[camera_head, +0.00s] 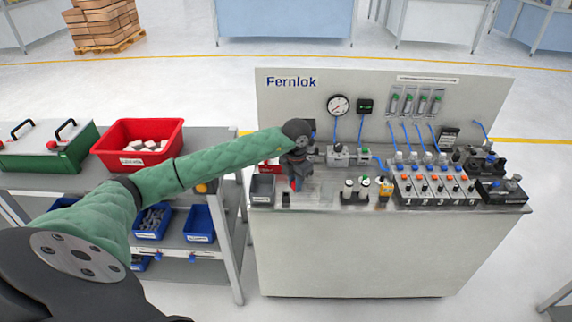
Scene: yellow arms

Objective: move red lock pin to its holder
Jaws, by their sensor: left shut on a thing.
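My left gripper (296,178) points down over the left end of the Fernlok bench (350,255). It is shut on a small red piece, seen as the red lock pin (294,185), just below the fingers. The pin is mostly hidden and small, so I cannot tell whether its tip touches anything. A small black block (286,199) stands on the bench just below and left of the pin. I cannot tell for certain which fixture is the holder. My right gripper is not in view.
A grey bin (262,188) and a red item (271,168) sit left of the gripper. Valves and a row of numbered switch blocks (430,185) fill the right. A red crate (112,155) and a green case (45,155) stand on the left shelf.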

